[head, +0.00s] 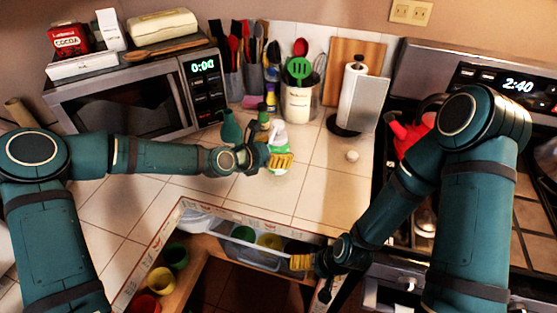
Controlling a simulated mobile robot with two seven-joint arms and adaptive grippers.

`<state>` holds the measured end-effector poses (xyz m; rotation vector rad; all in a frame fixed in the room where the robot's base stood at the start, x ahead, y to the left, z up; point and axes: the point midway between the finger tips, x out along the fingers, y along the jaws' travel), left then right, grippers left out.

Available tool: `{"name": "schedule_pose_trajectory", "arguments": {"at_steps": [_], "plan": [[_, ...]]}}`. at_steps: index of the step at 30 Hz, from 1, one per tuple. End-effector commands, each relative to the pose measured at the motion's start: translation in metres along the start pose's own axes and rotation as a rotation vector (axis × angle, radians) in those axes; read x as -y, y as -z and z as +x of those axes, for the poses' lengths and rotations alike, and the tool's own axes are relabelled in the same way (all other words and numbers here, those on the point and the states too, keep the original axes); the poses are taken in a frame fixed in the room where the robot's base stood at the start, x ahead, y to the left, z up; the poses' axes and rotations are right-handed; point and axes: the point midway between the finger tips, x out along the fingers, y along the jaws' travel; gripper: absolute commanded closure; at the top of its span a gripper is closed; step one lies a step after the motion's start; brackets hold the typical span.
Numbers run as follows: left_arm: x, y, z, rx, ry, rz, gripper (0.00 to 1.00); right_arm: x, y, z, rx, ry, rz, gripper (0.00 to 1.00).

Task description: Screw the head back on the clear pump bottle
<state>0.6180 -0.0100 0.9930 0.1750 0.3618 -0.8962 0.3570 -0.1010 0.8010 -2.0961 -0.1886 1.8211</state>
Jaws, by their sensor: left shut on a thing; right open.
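My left gripper (279,160) is over the tiled counter, its yellow finger pads at a bottle (278,134) with a clear upper part and green lower down. The gripper is shut on this bottle and hides its lower part. The bottle looks roughly upright; I cannot make out a pump head on its top. A small white rounded thing (352,156) lies on the counter to the right, apart from the bottle; it is too small to tell if it is the pump head. My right gripper (302,262) is open and low, near the counter's front edge above the open drawer.
A dark green bottle (231,127) stands left of the held bottle. Behind are a utensil crock (297,102) and a paper towel holder (352,97). A microwave (140,98) is at left, a red kettle (406,138) on the stove at right.

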Motion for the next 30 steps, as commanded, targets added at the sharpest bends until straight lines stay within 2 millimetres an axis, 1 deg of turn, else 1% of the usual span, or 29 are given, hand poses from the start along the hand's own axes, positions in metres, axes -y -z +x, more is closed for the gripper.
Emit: {"name": "schedule_pose_trajectory", "arguments": {"at_steps": [1, 6, 8, 17, 21, 22, 23, 24, 30], "plan": [[-0.001, 0.008, 0.001, 0.000, -0.001, -0.001, 1.00, -0.002, -0.002, 0.006, 0.003, 0.000, -0.001, 0.00], [-0.003, 0.032, 0.003, 0.000, -0.004, -0.002, 1.00, -0.008, -0.009, 0.021, 0.017, 0.002, -0.005, 0.00], [-0.003, 0.036, 0.003, 0.001, -0.004, -0.002, 1.00, -0.009, -0.011, 0.023, 0.021, 0.002, -0.006, 0.00], [-0.003, 0.035, 0.002, 0.001, -0.004, -0.001, 1.00, -0.008, -0.011, 0.022, 0.023, 0.002, -0.006, 0.00], [-0.003, 0.039, 0.004, 0.001, -0.004, -0.003, 1.00, -0.009, -0.011, 0.024, 0.024, 0.002, -0.007, 0.00], [-0.003, 0.039, 0.004, -0.001, -0.003, -0.003, 0.18, -0.009, -0.011, 0.023, 0.024, 0.002, -0.007, 0.00], [-0.003, 0.039, 0.004, -0.001, -0.003, -0.003, 0.07, -0.009, -0.011, 0.023, 0.024, 0.002, -0.007, 0.00], [-0.003, 0.039, 0.004, -0.001, -0.003, -0.003, 0.00, -0.009, -0.011, 0.023, 0.024, 0.002, -0.007, 0.00], [-0.003, 0.039, 0.004, -0.001, -0.003, -0.002, 0.00, -0.009, -0.011, 0.023, 0.024, 0.002, -0.006, 0.00]]}}
